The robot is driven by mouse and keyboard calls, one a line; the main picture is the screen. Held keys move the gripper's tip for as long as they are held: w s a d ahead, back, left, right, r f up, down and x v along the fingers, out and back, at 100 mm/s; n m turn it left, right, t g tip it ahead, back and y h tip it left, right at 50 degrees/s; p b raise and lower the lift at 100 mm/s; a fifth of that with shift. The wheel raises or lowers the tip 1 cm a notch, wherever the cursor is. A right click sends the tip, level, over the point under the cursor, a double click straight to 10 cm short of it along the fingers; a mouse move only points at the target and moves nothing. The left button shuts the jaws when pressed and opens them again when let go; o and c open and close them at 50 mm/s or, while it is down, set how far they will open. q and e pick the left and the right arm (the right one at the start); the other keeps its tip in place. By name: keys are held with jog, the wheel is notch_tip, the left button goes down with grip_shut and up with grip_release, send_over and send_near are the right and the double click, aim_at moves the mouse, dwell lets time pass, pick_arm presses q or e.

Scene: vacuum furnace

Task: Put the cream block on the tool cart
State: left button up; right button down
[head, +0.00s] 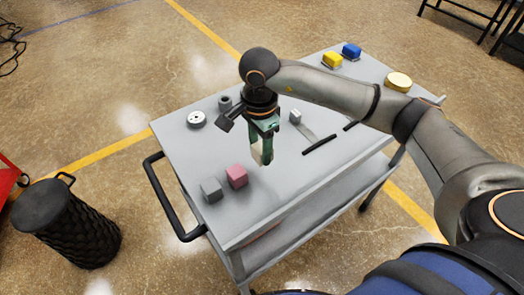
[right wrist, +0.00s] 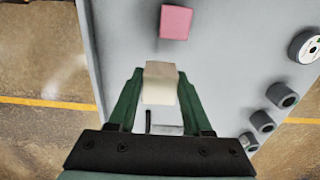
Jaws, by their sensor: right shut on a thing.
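My right gripper (head: 262,160) points down over the near-left half of the grey tool cart (head: 265,205) and is shut on the cream block (right wrist: 158,88). In the right wrist view the block sits between the two green fingers, above the grey cart top. In the head view only a pale sliver of the block (head: 256,154) shows between the fingers. I cannot tell whether the block touches the cart top. My left gripper is not in view.
A pink block (head: 237,176) and a grey block (head: 211,190) stand nearby. A black bin (head: 75,225) stands left.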

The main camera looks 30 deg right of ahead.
aim_at(261, 148)
jog(key=w+f, duration=0.1)
jog(key=w+d+f, duration=0.1)
jog(key=shift+d+f, duration=0.15)
jog(key=shift+f, duration=0.2)
jog(key=shift+w+f+p, duration=0.1)
jog(key=shift+f+p, duration=0.4)
jog(key=shift+f, duration=1.1)
jog(key=shift+f, duration=0.2)
jog(key=shift+c, duration=1.6)
grip_release()
jog(key=shift+r, duration=0.1)
notch_tip(261, 148, up, 12)
jog(key=shift+r+b, duration=0.15)
jog(key=shift+b, duration=0.55)
